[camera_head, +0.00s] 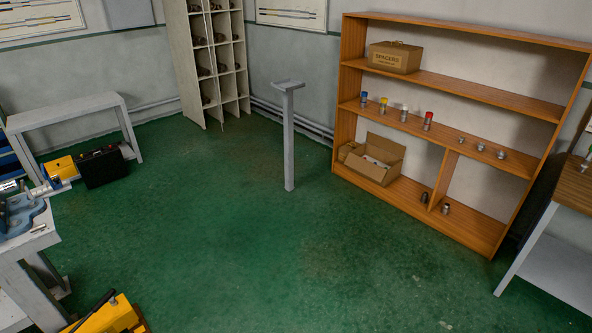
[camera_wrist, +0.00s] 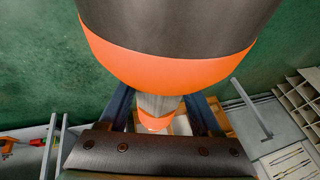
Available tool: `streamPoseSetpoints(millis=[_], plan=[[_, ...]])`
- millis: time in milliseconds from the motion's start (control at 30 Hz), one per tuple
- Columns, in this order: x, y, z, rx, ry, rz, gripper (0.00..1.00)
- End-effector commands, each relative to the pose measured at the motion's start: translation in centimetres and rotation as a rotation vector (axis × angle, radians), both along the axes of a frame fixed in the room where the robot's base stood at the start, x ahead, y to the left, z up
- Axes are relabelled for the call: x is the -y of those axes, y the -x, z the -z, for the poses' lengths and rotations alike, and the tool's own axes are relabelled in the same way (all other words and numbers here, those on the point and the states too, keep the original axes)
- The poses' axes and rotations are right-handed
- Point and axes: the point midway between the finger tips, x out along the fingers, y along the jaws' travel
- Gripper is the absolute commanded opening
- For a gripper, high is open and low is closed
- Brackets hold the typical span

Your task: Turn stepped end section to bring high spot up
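In the wrist view a large dark grey cylinder (camera_wrist: 180,30) with a wide orange band (camera_wrist: 170,68) fills the top middle. Below the band is a narrower light grey section (camera_wrist: 158,104), then a smaller orange part (camera_wrist: 155,122). I cannot tell whether this is the stepped end section. My gripper (camera_wrist: 160,100) has one dark blue finger on each side of the narrow section. Slim gaps show beside it. The fingertips are hidden behind the orange band, so contact is not visible. In the head view, a blue vise (camera_head: 22,213) is on a bench at the left edge, partly cut off.
In the head view a wooden shelf (camera_head: 440,80) holds boxes and small fittings. A grey post stand (camera_head: 289,140) stands mid-room. The green floor (camera_head: 230,240) between is clear.

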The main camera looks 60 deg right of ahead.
Motion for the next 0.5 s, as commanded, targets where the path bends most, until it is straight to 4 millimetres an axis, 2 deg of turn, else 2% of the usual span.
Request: streamPoseSetpoints(millis=[33, 267, 500], plan=[[-0.01, -0.01, -0.01, 0.0, 0.0, 0.0, 0.5], [-0.02, -0.01, -0.01, 0.0, 0.0, 0.0, 0.09], [0.0, -0.09, 0.02, -0.021, -0.004, -0.002, 0.09]])
